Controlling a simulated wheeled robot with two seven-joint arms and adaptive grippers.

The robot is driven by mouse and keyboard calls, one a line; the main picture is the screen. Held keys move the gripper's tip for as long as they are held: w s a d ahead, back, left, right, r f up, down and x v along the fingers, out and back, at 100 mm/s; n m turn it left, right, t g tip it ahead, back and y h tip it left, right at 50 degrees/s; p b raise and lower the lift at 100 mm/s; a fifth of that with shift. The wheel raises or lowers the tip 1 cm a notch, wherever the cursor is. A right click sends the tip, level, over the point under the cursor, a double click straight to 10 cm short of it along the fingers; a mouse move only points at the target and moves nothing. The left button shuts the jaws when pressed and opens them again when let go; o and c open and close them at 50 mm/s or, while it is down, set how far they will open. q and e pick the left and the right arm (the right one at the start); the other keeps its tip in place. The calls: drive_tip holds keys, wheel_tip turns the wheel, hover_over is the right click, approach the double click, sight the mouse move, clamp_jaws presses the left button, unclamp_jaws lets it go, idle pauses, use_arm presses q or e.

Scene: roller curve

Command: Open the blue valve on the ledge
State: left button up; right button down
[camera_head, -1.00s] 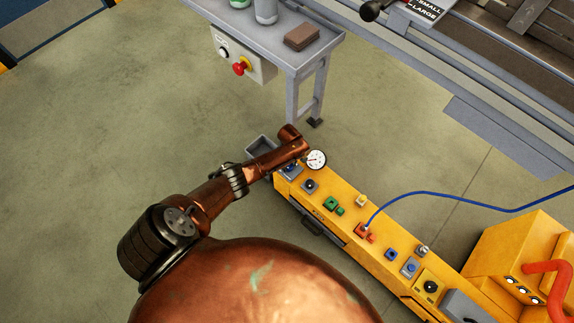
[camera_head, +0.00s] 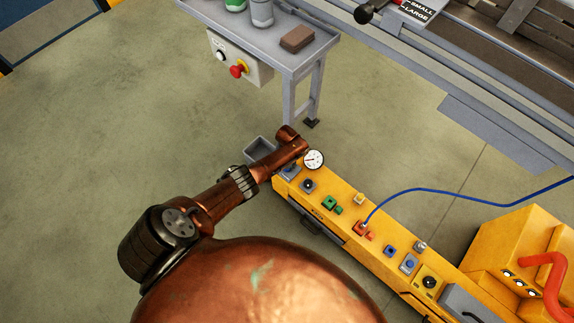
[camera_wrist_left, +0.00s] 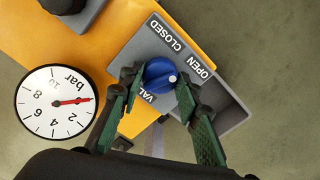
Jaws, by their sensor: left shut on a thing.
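The blue valve (camera_wrist_left: 158,74) is a round knob with a white mark, on a grey plate (camera_wrist_left: 140,52) lettered CLOSED and OPEN. The white mark lies on the knob's right side in the left wrist view, nearer to OPEN than to CLOSED. My left gripper (camera_wrist_left: 157,88) has a green-padded finger on each side of the knob and is shut on it. In the head view my copper left arm (camera_head: 225,192) reaches the far left end of the yellow ledge (camera_head: 340,232), and its fingers are mostly hidden. My right gripper is out of view.
A round pressure gauge (camera_wrist_left: 56,101) with a red needle stands beside the valve plate. A grey bin (camera_head: 260,149) is at the ledge's end. Other knobs, a blue hose (camera_head: 440,191) and a yellow box (camera_head: 515,252) lie to the right. A grey table (camera_head: 290,64) stands behind.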

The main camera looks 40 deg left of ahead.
use_arm(q)
drive_tip(key=shift+d+m, duration=0.1)
drive_tip(key=shift+m, duration=2.1)
drive_tip(key=o, duration=1.2)
drive_tip(key=shift+c, duration=0.2)
wheel_tip(320, 180, up, 12)
